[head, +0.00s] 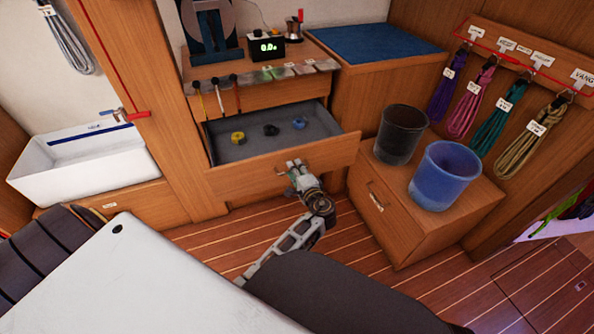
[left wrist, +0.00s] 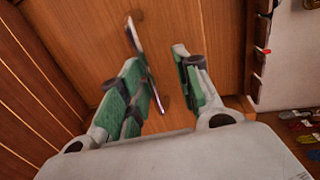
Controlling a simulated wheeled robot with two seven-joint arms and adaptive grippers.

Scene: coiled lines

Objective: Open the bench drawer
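The bench drawer (head: 240,181) under the worktop is pulled out, and its grey inside shows. A yellow coil (head: 238,137), a black coil (head: 271,130) and a blue coil (head: 299,123) lie in it. My left gripper (head: 297,172) is at the drawer front by its handle. In the left wrist view, the green-padded fingers (left wrist: 163,75) are apart. The metal handle (left wrist: 137,38) lies between them, close to the left finger; I cannot tell whether it touches. My right gripper is not in view.
A black bucket (head: 401,135) and a blue bucket (head: 443,176) stand on a low cabinet (head: 400,220) to the right. A digital display (head: 266,48) stands on the worktop. Coiled lines hang at right. A white basin (head: 80,160) is at left.

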